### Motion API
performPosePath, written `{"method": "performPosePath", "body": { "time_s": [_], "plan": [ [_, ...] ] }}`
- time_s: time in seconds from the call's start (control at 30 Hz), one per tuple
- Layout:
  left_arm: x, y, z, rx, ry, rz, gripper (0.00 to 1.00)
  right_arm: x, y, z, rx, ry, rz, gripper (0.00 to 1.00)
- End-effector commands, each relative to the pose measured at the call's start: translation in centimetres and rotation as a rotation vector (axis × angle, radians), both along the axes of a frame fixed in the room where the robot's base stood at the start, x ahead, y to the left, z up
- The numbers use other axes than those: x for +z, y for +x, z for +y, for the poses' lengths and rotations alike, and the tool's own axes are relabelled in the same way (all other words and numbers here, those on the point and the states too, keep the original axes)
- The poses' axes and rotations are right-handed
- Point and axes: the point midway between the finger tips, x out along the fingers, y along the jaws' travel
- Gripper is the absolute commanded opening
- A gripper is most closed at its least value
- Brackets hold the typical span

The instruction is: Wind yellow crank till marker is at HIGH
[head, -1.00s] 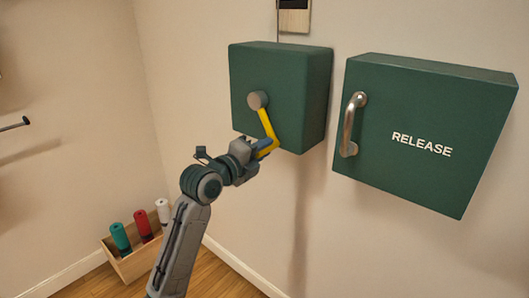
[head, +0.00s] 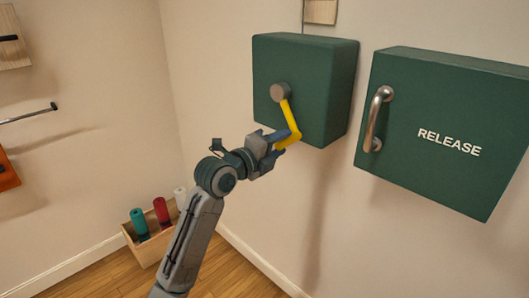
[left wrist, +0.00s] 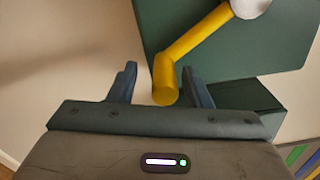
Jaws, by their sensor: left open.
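The yellow crank (head: 290,118) hangs from a grey hub (head: 280,92) on the front of a green box (head: 305,75) on the wall. Its arm slants down and right, and its handle sticks out toward me. My left gripper (head: 283,142) is at the handle, jaws open. In the left wrist view the crank's handle (left wrist: 165,85) lies between the two blue fingers (left wrist: 160,88), with a gap on the left side. The marker and the HIGH label are not in view; a wooden board (head: 320,11) above the box is cut off. My right gripper is not seen.
A second green box marked RELEASE (head: 440,120), with a metal handle (head: 377,118), hangs to the right. A wooden crate (head: 147,252) with green, red and white rolls stands on the floor. Wall pegs (head: 30,115) are at left.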

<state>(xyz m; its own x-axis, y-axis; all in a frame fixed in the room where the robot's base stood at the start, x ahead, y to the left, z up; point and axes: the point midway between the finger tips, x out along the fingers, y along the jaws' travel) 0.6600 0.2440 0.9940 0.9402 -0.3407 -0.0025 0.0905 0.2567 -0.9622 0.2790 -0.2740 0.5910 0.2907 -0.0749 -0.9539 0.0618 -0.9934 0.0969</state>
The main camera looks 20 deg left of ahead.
Motion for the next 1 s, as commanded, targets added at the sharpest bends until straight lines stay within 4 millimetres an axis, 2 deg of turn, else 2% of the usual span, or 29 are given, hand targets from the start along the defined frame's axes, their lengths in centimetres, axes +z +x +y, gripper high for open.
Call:
{"method": "performPosePath", "body": {
  "time_s": [0.2,0.4,0.7,1.0],
  "plan": [
    [-0.2,-3.9,1.4,0.000,0.010,0.001,0.45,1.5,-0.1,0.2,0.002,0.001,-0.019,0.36],
    [-0.2,-6.7,2.5,0.000,0.008,0.002,0.45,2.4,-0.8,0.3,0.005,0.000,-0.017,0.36],
    [-0.2,-8.6,3.2,0.001,0.003,0.003,0.45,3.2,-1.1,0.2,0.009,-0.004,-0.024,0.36],
    [-0.1,-8.8,3.2,0.000,0.001,0.003,0.45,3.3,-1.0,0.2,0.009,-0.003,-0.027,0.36]
  ]
}}
